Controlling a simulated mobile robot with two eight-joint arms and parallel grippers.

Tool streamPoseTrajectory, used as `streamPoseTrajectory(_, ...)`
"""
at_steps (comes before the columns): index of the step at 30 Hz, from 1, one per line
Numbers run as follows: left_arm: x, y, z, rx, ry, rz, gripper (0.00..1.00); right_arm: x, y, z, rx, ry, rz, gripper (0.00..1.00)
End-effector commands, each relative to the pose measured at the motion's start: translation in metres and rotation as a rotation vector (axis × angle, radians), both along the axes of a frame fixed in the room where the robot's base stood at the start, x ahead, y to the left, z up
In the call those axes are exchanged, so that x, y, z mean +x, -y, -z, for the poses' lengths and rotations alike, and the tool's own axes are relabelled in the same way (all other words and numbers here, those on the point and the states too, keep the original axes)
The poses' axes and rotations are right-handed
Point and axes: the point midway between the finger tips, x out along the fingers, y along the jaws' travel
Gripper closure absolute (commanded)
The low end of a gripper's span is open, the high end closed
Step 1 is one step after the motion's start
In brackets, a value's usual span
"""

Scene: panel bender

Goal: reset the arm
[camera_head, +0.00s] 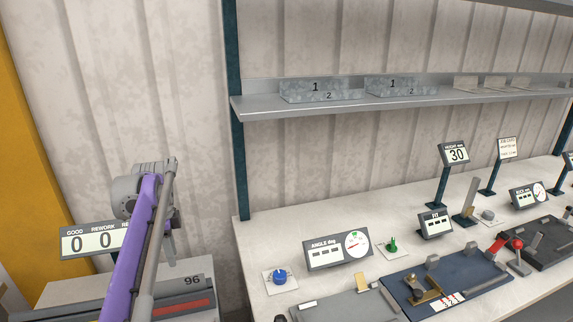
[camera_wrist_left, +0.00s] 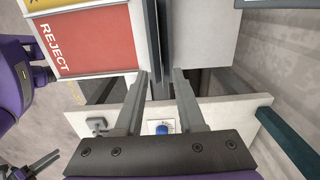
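My left arm (camera_head: 133,245) rises from the bottom left in the head view, purple with a grey rod beside it. Its grey wrist end (camera_head: 145,185) is in front of the wall, and its fingertips cannot be made out there. In the left wrist view my left gripper (camera_wrist_left: 160,74) has its two grey fingers apart, with nothing held between them. My right arm is not in the head view. A purple part and a grey finger-like part show at the left edge of the wrist view; I cannot tell how that gripper stands.
A bench (camera_head: 255,235) on the right carries an angle display (camera_head: 338,250), a blue knob (camera_head: 280,277) and a dark blue fixture (camera_head: 465,268). A shelf (camera_head: 420,96) is above it. A score display (camera_head: 85,242) stands behind my arm. A red REJECT panel (camera_wrist_left: 95,38) shows in the wrist view.

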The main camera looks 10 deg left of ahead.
Motion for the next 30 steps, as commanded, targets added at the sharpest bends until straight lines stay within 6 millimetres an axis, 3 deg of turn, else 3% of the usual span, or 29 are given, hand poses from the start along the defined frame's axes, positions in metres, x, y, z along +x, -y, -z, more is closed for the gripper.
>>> streamPoseTrajectory(4, -0.008, 0.023, -0.002, 0.011, 0.027, -0.062, 0.62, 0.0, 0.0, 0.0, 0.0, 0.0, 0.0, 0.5)
streamPoseTrajectory(7, -0.023, 0.054, -0.001, 0.019, 0.07, -0.16, 0.62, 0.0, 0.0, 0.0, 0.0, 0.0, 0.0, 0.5)
streamPoseTrajectory(14, -0.082, 0.131, 0.021, 0.004, 0.205, -0.448, 0.62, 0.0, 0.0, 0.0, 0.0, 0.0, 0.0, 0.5)
streamPoseTrajectory(22, -0.173, 0.201, 0.079, -0.108, 0.351, -0.781, 0.62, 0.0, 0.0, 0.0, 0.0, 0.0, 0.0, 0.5)
streamPoseTrajectory(27, -0.218, 0.225, 0.118, -0.196, 0.408, -0.943, 0.62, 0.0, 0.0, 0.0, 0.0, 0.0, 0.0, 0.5)
streamPoseTrajectory(30, -0.233, 0.232, 0.133, -0.232, 0.423, -1.002, 0.62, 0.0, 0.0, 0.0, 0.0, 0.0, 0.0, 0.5)
